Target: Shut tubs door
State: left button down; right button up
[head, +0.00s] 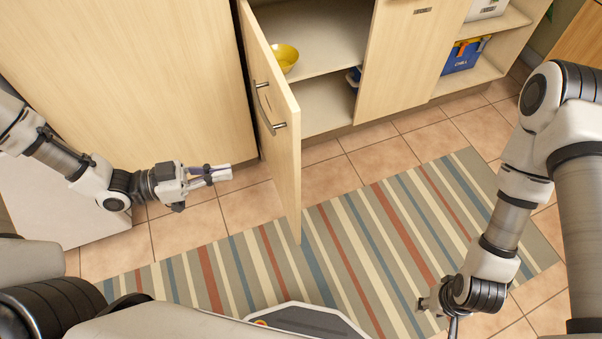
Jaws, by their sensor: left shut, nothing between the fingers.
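The cupboard door (288,165) is pale wood and stands open, swung out toward me from hinges on its left side.
A closed pale cabinet front (130,70) fills the left. A closed panel (405,60) stands right of the opening. Farther right, open shelves hold a blue box (462,58). A striped mat (350,235) lies on the tiled floor. The floor between left gripper and door is clear.

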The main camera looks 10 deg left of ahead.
pick_arm(q)
notch_tip(320, 180, down, 4)
jog(key=w+a+t+b, duration=0.1)
jog(key=a+b, duration=0.1)
jog(key=b, duration=0.6)
send_near(289, 154)
jog(key=shift+n+t, duration=0.3)
jog(key=shift+n, duration=0.1)
jog(key=x, duration=0.6)
jog(key=shift+s+d+f, duration=0.1)
jog(key=shift+s+d, duration=0.05)
jog(key=shift+d, duration=0.55)
pick_arm(e)
notch_tip(289, 154, down, 11)
pick_arm(q)
jog(key=shift+w, duration=0.25)
pick_arm(e)
jog(key=shift+f, duration=0.1)
